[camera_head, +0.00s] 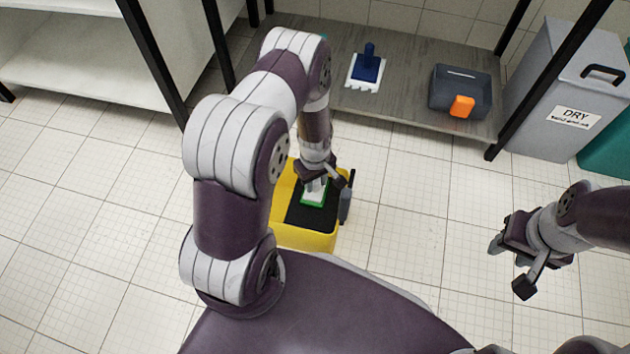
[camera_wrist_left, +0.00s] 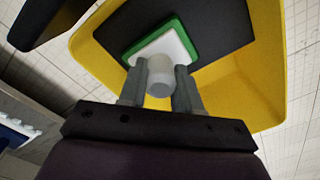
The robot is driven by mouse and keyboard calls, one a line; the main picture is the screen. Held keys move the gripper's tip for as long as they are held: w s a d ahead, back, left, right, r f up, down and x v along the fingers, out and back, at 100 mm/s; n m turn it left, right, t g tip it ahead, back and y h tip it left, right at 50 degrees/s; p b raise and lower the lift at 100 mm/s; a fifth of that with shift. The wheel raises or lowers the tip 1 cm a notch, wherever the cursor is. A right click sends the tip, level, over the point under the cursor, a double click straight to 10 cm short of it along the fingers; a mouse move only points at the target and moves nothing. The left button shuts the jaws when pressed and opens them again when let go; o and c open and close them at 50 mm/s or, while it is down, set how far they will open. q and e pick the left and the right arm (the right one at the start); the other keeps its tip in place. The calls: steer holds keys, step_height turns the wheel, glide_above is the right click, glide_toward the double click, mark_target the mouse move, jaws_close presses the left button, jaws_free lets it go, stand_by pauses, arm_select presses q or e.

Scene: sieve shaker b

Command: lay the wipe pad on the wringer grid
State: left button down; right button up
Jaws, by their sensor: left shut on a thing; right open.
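The wipe pad (camera_head: 313,193) is a green-edged pad with a white top and a pale round knob. My left gripper (camera_head: 318,180) is shut on this knob, and the wipe pad (camera_wrist_left: 186,36) with the gripper (camera_wrist_left: 160,85) also shows in the left wrist view. The pad is over the black wringer grid (camera_head: 306,218) in the yellow bucket (camera_head: 300,240); I cannot tell whether it touches the grid. My right gripper (camera_head: 506,265) is open and empty over the floor at right.
A grey shelf (camera_head: 415,115) at the back holds a blue-and-white brush-like tool (camera_head: 368,68) and a dark box with an orange part (camera_head: 460,90). A grey bin marked DRY (camera_head: 565,95) stands at right. The tiled floor between bucket and right gripper is clear.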

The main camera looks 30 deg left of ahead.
arm_select(q)
steer(key=shift+f, duration=0.1)
steer(key=c, duration=0.8)
jaws_free()
step_height(320, 180, up, 25)
steer(key=d+m+p, duration=0.3)
steer(key=m+p, duration=0.3)
steer(key=p, duration=0.2)
steer(key=s+r+m, duration=0.2)
steer(key=s+r, duration=0.1)
steer(key=s+d+r+m+t, duration=0.1)
steer(key=s+r+m, duration=0.1)
steer(key=s+r, duration=0.1)
steer(key=s+d+r+m, duration=0.1)
steer(key=s+r, duration=0.1)
steer(key=s, duration=0.1)
steer(key=shift+d+r+m, duration=0.15)
steer(key=shift+r+m, duration=0.25)
